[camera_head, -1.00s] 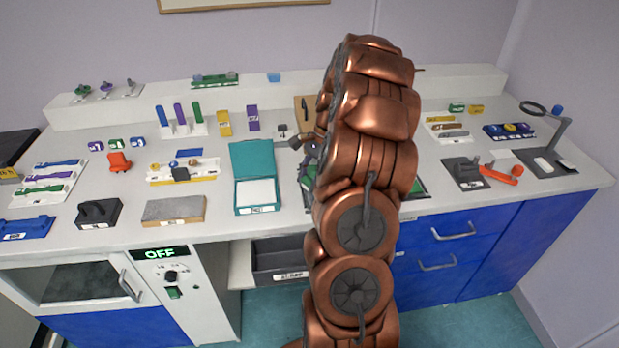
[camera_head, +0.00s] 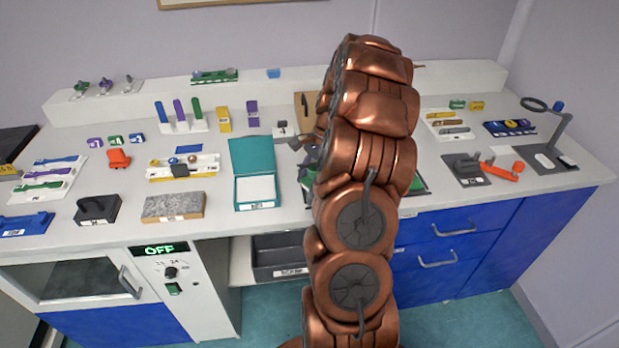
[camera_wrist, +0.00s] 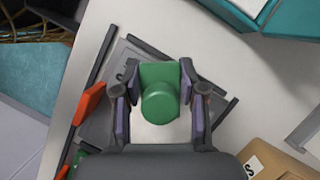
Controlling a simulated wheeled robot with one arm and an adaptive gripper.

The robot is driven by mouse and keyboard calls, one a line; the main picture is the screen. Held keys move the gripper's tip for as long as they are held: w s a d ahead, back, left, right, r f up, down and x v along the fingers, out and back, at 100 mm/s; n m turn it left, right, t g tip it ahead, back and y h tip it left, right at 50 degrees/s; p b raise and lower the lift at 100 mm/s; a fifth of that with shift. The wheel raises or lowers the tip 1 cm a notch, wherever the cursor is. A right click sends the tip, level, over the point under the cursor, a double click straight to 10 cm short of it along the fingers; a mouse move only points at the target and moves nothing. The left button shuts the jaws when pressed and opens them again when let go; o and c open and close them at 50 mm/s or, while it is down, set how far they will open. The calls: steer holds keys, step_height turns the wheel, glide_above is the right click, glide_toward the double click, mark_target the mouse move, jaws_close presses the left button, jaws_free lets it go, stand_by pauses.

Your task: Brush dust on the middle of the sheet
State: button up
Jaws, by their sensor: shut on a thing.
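My gripper (camera_wrist: 159,72) is shut on a green block-like piece with a round green knob (camera_wrist: 160,102), seen from above in the wrist view. What lies under this piece is hidden, so I cannot tell if it is a brush or if it touches anything. A pale surface, perhaps the sheet (camera_wrist: 178,131), shows just beneath it, within a grey plate (camera_wrist: 100,128) with dark rails. No dust can be made out. In the head view my copper arm covers most of this plate and my gripper; only dark gripper parts (camera_head: 309,150) show at its left side.
A teal open box (camera_head: 256,207) with white contents stands left of my arm. A brown board (camera_head: 305,104) lies behind. An orange piece (camera_wrist: 90,103) lies by the plate's left edge. A grey speckled block (camera_head: 173,207) and a lamp-like magnifier stand (camera_head: 562,128) are farther off.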

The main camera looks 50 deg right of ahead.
mark_target(310, 170)
steer(key=shift+s+d+b, duration=0.15)
steer(key=shift+s+d, duration=0.5)
steer(key=shift+d, duration=0.15)
steer(key=shift+s+d+b, duration=0.15)
steer(key=shift+s+d, duration=0.45)
steer(key=shift+d, duration=0.2)
steer(key=shift+w+a+f, duration=0.1)
steer(key=shift+w+a, duration=0.5)
steer(key=shift+a, duration=0.25)
steer(key=shift+w+a+f, duration=0.1)
steer(key=shift+w+a, duration=0.5)
steer(key=shift+a, duration=0.2)
steer(key=shift+r, duration=0.2)
steer(key=shift+r+p, duration=0.9)
steer(key=shift+r, duration=2)
steer(key=shift+r, duration=0.15)
